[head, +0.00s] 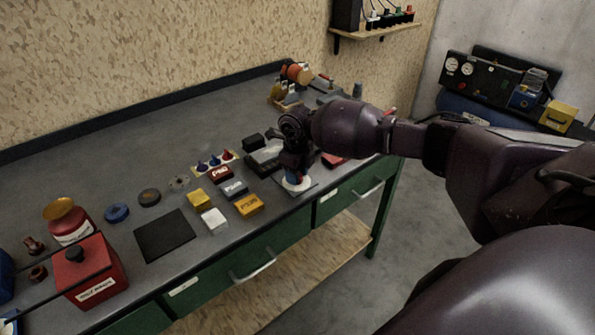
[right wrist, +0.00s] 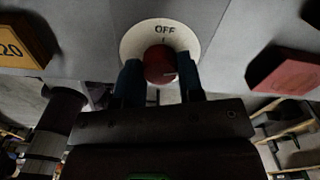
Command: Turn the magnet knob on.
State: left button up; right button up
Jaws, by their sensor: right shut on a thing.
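The magnet knob (right wrist: 160,65) is red and round, in the middle of a white dial plate (right wrist: 130,45) marked OFF. A small dark mark on the plate lies between the word and the knob. In the head view the white dial (head: 297,186) sits near the bench's front edge, with the knob mostly hidden by my gripper. My right gripper (right wrist: 160,82) is shut on the knob, with one blue finger on each side of it. It also shows in the head view (head: 296,174), reaching down onto the dial. My left gripper is not in view.
Yellow, white and dark blocks (head: 249,205) lie left of the dial. A dark square mat (head: 164,235) and a red box (head: 91,270) are farther left. A red block (right wrist: 285,72) lies to the right in the wrist view. The bench's back left is clear.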

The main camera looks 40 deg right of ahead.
jog(key=shift+r+m+p, duration=0.15)
jog(key=shift+m+p, duration=0.2)
jog(key=shift+m, duration=0.75)
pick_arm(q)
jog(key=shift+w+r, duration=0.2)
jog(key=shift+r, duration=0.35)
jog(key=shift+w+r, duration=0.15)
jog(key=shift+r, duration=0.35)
pick_arm(e)
jog(key=shift+m, duration=0.6)
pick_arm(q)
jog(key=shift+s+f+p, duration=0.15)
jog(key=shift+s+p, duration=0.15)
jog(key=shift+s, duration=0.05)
pick_arm(e)
jog(key=o, duration=0.9)
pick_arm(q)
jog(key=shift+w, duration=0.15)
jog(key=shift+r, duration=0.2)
pick_arm(e)
jog(key=shift+r, duration=5.35)
